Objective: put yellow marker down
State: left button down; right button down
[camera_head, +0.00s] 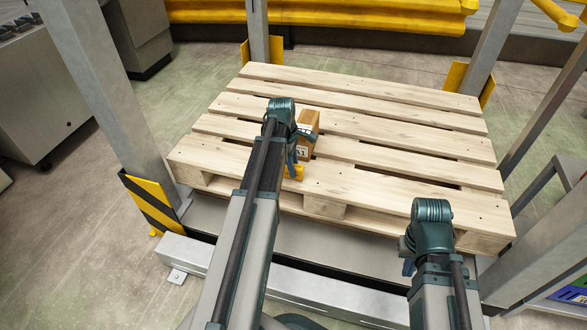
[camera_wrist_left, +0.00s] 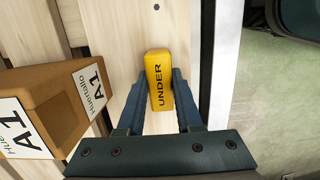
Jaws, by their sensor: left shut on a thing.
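The yellow marker (camera_wrist_left: 158,68) is a small block with the word UNDER on its face. My left gripper (camera_wrist_left: 160,98) is shut on it, with one blue finger on each side. In the head view the marker (camera_head: 296,172) shows just below the fingers of my left gripper (camera_head: 292,158), over the near part of the wooden pallet (camera_head: 385,185). I cannot tell whether it touches the boards. My right gripper (camera_head: 408,262) is near the pallet's front right corner; its fingers are mostly hidden behind the wrist.
A brown cardboard box (camera_head: 309,122) labelled A1 stands on the pallet close to the marker; it also shows in the left wrist view (camera_wrist_left: 62,85). Grey rack posts (camera_head: 100,80) flank the pallet. The pallet boards to the right and behind are clear.

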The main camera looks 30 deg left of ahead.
pick_arm(q)
jog(key=shift+f, duration=0.1)
jog(key=shift+f, duration=0.15)
jog(key=c, duration=0.6)
grip_release()
jog(key=r+p, duration=0.4)
jog(key=a+r+p, duration=0.1)
jog(key=r+p, duration=0.7)
jog(key=shift+s+a+r, duration=0.2)
jog(key=shift+a+r, duration=0.05)
jog(key=shift+a, duration=0.1)
